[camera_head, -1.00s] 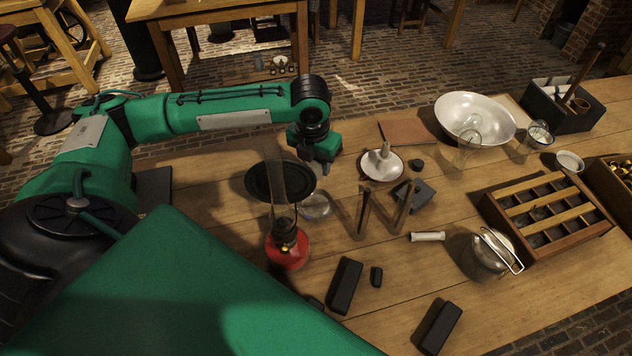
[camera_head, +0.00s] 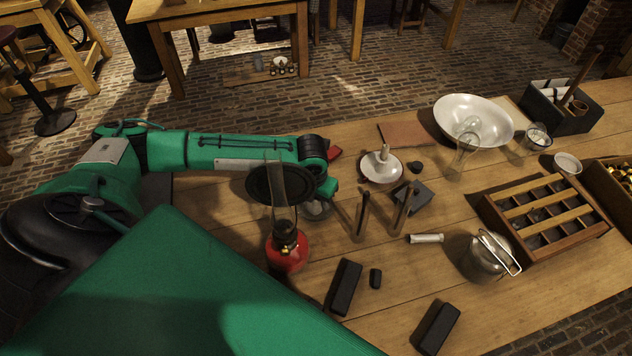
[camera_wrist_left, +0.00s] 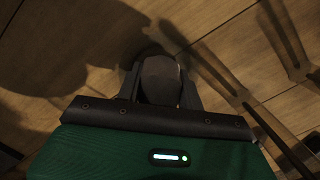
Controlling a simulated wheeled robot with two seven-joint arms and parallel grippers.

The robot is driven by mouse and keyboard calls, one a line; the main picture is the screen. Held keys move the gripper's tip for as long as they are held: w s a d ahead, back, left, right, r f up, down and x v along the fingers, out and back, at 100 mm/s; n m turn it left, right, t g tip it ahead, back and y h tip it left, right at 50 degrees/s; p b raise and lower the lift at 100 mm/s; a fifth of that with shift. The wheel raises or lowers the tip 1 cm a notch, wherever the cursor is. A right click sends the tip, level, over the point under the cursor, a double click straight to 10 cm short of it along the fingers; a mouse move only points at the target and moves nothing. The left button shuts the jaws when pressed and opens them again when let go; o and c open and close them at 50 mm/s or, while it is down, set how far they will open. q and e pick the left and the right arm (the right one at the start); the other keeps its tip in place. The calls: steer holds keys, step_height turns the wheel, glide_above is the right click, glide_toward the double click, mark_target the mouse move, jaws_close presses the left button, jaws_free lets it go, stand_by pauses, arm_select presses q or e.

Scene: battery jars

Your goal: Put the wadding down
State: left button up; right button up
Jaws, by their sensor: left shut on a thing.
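My left gripper (camera_wrist_left: 160,90) is shut on a rounded dark grey thing (camera_wrist_left: 160,76), which I take for the wadding, between its fingers in the left wrist view. In the head view the left gripper (camera_head: 325,192) is low over the table, just right of the black round disc, partly hidden behind the lamp. I cannot tell whether the wadding touches the table. The wadding does not show clearly in the head view. My right gripper is in neither view.
A red lamp (camera_head: 287,252) with a glass chimney and a black disc (camera_head: 262,186) stands close by. Upright strips (camera_head: 361,214) stand to the right. A white dish with a spout (camera_head: 381,168) and a dark block (camera_head: 423,198) lie beyond. Bare wood (camera_head: 400,280) is free in front.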

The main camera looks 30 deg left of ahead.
arm_select(q)
steer(key=o, duration=0.7)
steer(key=shift+f, duration=0.1)
steer(key=shift+c, duration=0.2)
steer(key=r, duration=0.4)
steer(key=s+r+b, duration=0.1)
steer(key=r, duration=0.7)
steer(key=shift+s+r, duration=0.15)
steer(key=shift+s, duration=0.1)
